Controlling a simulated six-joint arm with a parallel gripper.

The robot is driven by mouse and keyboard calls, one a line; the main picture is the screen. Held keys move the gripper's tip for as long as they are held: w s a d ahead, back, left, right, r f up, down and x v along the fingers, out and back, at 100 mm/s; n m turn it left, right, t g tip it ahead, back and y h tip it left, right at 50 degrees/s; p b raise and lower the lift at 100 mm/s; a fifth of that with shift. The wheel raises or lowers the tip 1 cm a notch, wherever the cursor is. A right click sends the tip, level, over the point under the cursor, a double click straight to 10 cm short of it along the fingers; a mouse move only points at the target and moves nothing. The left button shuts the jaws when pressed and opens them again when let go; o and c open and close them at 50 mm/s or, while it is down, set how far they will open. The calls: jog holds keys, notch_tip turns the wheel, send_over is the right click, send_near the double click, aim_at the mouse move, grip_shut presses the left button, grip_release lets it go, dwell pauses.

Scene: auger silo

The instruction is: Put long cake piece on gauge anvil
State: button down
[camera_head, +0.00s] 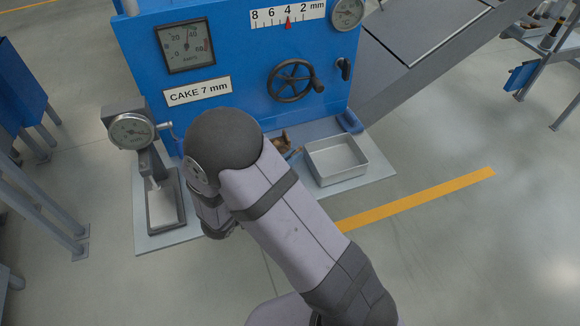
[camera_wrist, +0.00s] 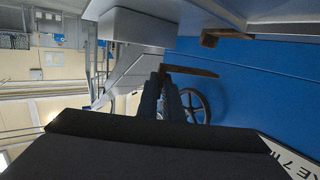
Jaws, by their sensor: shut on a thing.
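In the wrist view my gripper (camera_wrist: 162,78) is shut on a thin, long brown cake piece (camera_wrist: 192,72), which sticks out to the right of the fingertips. The held piece is clear of any surface there. In the head view my arm hides the fingertips and the held piece. The gauge stands left of my arm, with a round dial (camera_head: 131,131) on top. Its flat grey anvil (camera_head: 163,208) is below the dial and looks bare where it shows.
A shallow metal tray (camera_head: 336,161) stands right of my arm. Brown cake (camera_head: 277,142) shows beside it by the machine's foot. The blue machine (camera_head: 235,60) with its handwheel (camera_head: 291,81) rises behind. The pale base plate (camera_head: 152,243) is partly clear around the gauge.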

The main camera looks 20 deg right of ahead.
jog(key=shift+r, duration=1.25)
jog(key=s+a+t+p, duration=0.1)
jog(key=s+a+p, duration=0.3)
jog(key=p, duration=0.8)
jog(key=shift+s+a+n+y, duration=0.3)
jog(key=shift+s+n, duration=0.1)
jog(key=shift+s, duration=0.15)
